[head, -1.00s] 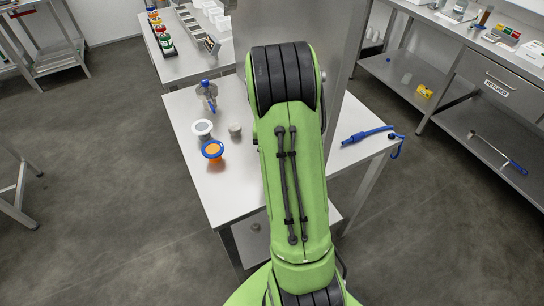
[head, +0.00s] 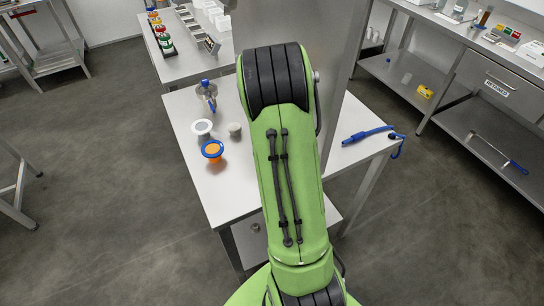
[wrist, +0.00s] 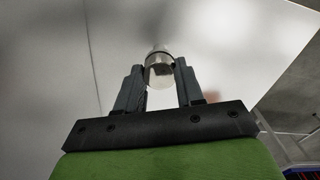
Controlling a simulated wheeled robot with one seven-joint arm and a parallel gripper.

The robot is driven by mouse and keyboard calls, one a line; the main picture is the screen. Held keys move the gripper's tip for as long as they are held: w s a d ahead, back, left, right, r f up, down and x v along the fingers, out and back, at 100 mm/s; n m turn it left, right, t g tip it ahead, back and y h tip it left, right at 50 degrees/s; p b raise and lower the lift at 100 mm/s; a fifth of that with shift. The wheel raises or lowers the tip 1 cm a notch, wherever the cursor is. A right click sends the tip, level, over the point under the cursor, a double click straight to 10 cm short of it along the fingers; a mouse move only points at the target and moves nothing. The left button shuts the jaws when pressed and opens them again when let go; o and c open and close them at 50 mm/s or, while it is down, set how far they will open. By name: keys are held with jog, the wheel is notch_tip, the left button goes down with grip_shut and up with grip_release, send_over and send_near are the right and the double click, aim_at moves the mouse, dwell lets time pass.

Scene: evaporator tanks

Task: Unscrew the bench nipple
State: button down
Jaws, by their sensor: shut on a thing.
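In the wrist view my gripper (wrist: 160,78) has its two dark fingers closed on the sides of a short pale metal cylinder, the bench nipple (wrist: 159,57). Its upper end meets or lies very close to a smooth grey-white surface; I cannot tell whether it is still joined there. A dark band crosses the nipple between the fingertips. In the head view my green arm hides the gripper and the nipple.
The white bench (head: 205,178) carries a blue-topped bottle (head: 207,92), a white-topped round piece (head: 202,127), a small grey cylinder (head: 235,130) and an orange-and-blue cup (head: 212,149). A blue hose piece (head: 367,134) lies at its right. A steel tank panel stands behind.

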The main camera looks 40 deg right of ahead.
jog(key=c, duration=1)
grip_release()
